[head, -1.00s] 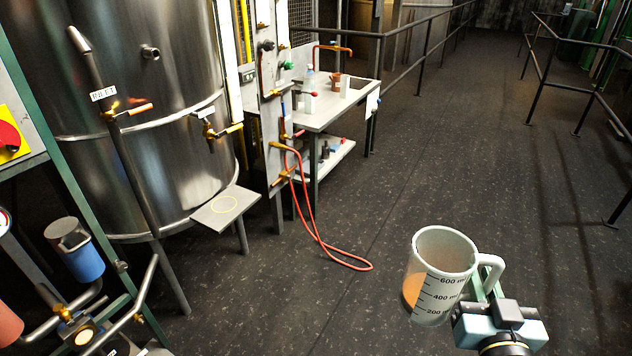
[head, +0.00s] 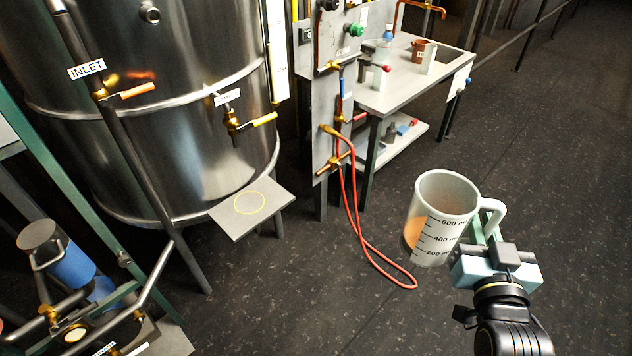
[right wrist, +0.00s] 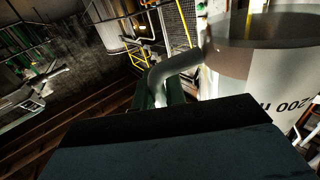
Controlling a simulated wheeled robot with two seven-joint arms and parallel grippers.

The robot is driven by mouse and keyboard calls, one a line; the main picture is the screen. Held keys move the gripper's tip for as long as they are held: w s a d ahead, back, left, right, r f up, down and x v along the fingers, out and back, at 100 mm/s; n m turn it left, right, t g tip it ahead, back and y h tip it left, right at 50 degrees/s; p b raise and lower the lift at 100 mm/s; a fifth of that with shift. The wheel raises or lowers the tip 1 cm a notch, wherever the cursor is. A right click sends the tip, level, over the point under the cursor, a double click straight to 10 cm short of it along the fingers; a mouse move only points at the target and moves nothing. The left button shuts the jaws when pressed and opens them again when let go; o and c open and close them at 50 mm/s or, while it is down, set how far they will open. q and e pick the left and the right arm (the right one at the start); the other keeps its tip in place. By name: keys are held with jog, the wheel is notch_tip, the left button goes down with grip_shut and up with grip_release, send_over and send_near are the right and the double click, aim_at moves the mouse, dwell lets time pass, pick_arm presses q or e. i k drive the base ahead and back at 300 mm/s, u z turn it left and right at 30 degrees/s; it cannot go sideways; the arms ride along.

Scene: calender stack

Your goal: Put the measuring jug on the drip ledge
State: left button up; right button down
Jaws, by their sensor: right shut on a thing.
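The measuring jug (head: 437,222) is a translucent white cup with black volume marks and an orange tint low on its left side. My right gripper (head: 490,232) is shut on the jug's handle and holds it upright above the dark floor. In the right wrist view the jug (right wrist: 262,75) and its handle show close up, beyond the gripper body. The drip ledge (head: 275,197) is a small grey plate with a yellow ring, low in front of the steel tank and under a tap. It lies left of the jug, apart from it, and looks empty. My left gripper is out of view.
A red hose (head: 365,250) loops onto the floor between ledge and jug. A bench (head: 395,92) with small items stands behind. Pipework fills the lower left.

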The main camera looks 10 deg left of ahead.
aim_at(263, 196)
jog(key=u, duration=0.85)
jog(key=i, duration=0.85)
jog(key=u, duration=0.85)
